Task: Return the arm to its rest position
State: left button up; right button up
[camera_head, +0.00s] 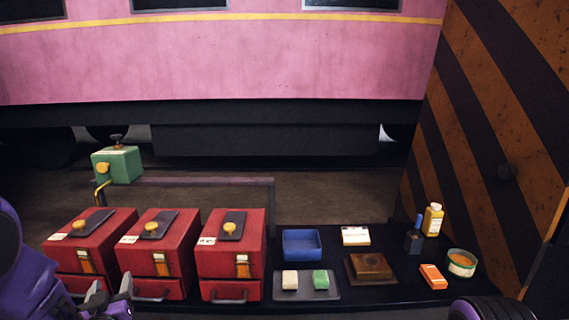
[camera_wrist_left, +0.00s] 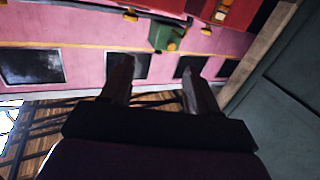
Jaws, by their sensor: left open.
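My left gripper (camera_head: 110,286) is at the bottom left in the head view, in front of the left and middle red boxes. Its two fingers stand apart, pointing up. In the left wrist view my left gripper (camera_wrist_left: 156,60) also shows spread fingers with nothing held between them. The purple left arm comes in from the left edge. A dark, purple-edged round part at the bottom right looks like part of my right arm; no right gripper fingers show.
Three red boxes (camera_head: 233,252) stand on the dark table (camera_head: 335,292). A green box (camera_head: 117,165) sits behind them. A blue tray (camera_head: 302,245), grey tray (camera_head: 290,294), brown block (camera_head: 370,267), yellow bottle (camera_head: 433,220) and round tin (camera_head: 461,263) are right. A striped wall (camera_head: 510,120) bounds the right.

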pick_arm(q)
jog(key=s+d+f+g+h, duration=0.1)
jog(key=s+d+f+g, duration=0.15)
jog(key=f, duration=0.45)
jog(key=s+d+f+n+g+h, duration=0.1)
jog(key=s+d+f+g, duration=0.15)
jog(key=f, duration=0.35)
jog(key=s+d+f+g+h, duration=0.1)
jog(key=s+d+f+g, duration=0.1)
jog(key=s+f, duration=0.35)
jog(key=s+d+f+g, duration=0.2)
jog(key=s+f, duration=0.5)
jog(key=s, duration=0.2)
jog(key=s+d+f+g+h, duration=0.1)
jog(key=s+d+f+g, duration=0.2)
jog(key=s+f, duration=0.4)
jog(key=shift+s+m+g+h, duration=0.3)
jog(key=shift+s, duration=0.75)
jog(key=shift+r, duration=0.1)
